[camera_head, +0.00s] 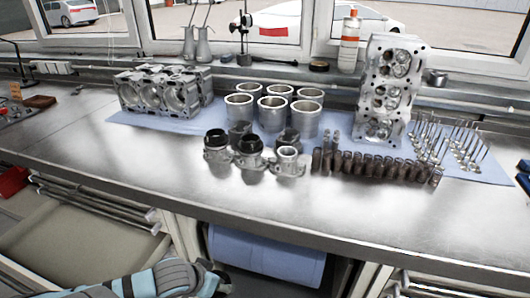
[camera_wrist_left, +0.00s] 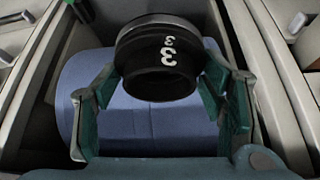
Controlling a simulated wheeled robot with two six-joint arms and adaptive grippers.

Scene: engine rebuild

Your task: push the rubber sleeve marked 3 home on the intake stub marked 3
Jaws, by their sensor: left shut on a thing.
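The black rubber sleeve (camera_wrist_left: 158,62) with white "3" marks is between the teal fingers of my left gripper (camera_wrist_left: 162,82) in the left wrist view. The gripper is shut on it. In the head view my left arm runs along the bottom left, in front of and below the bench top; the sleeve cannot be made out there. The left stub (camera_head: 217,155) and the middle stub (camera_head: 250,161) have black sleeves on top. The right stub (camera_head: 288,164) has a bare metal mouth. Stub numbers are unreadable. My right gripper is out of view.
Cylinder liners (camera_head: 272,112) stand behind the stubs, and a row of springs (camera_head: 375,166) stands to their right. An engine block (camera_head: 160,92), a cylinder head (camera_head: 385,90) and valves (camera_head: 450,142) are farther out. The front bench top (camera_head: 240,205) is clear. A blue roll (camera_head: 265,258) hangs below.

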